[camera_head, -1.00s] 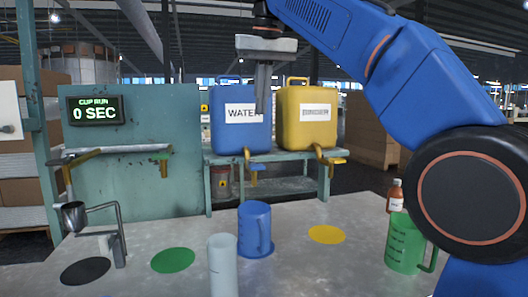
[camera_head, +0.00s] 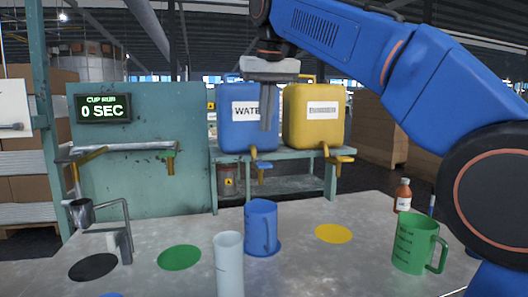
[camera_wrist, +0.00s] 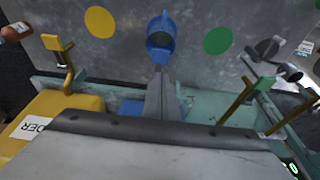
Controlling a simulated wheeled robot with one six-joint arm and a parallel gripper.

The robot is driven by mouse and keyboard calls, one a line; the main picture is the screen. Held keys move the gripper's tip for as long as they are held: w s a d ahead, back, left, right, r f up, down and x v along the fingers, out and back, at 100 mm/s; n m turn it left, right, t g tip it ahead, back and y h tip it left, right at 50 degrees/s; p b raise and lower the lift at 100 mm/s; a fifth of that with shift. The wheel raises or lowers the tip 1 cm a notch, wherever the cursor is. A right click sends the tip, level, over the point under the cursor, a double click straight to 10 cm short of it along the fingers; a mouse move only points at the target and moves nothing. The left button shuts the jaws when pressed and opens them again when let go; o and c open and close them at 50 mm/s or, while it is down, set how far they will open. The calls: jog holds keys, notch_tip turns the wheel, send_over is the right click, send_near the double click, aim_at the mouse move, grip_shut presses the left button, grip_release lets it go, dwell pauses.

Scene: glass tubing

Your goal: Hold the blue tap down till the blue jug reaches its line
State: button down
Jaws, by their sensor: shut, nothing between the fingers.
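The blue tap (camera_head: 260,165) sticks out low on the front of the blue WATER container (camera_head: 232,138). The blue jug (camera_head: 260,226) stands upright on a blue disc on the table, below and in front of the tap. Its fill line and inside level cannot be made out. My gripper (camera_head: 267,126) is shut and empty, pointing down in front of the WATER label, above the tap in the picture. In the wrist view the shut fingers (camera_wrist: 160,74) point towards the blue jug (camera_wrist: 161,24); the tap overlaps it there and is hard to tell apart.
A yellow container (camera_head: 301,130) with a yellow tap (camera_head: 341,159) stands to the right. A clear cylinder (camera_head: 229,265) stands front left of the jug, a green jug (camera_head: 411,245) at right. A display (camera_head: 103,108) reads 0 SEC. Yellow (camera_head: 333,233) and green (camera_head: 179,257) discs are bare.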

aim_at(265, 165)
jog(key=x, duration=0.5)
jog(key=s+x, duration=0.1)
jog(key=x, duration=0.2)
jog(key=shift+d+f, duration=0.15)
jog(key=shift+f, duration=0.25)
jog(key=shift+s+d+f+t+y, duration=0.1)
jog(key=shift+s+f+t+y, duration=0.2)
jog(key=shift+f+t, duration=0.45)
jog(key=shift+s+f+t+y, duration=0.15)
jog(key=shift+f+t, duration=0.25)
jog(key=shift+t, duration=0.25)
jog(key=shift+s+f+t+y, duration=0.15)
jog(key=shift+f+t, duration=0.25)
jog(key=shift+t, duration=0.2)
jog(key=shift+w, duration=0.2)
jog(key=shift+r, duration=0.85)
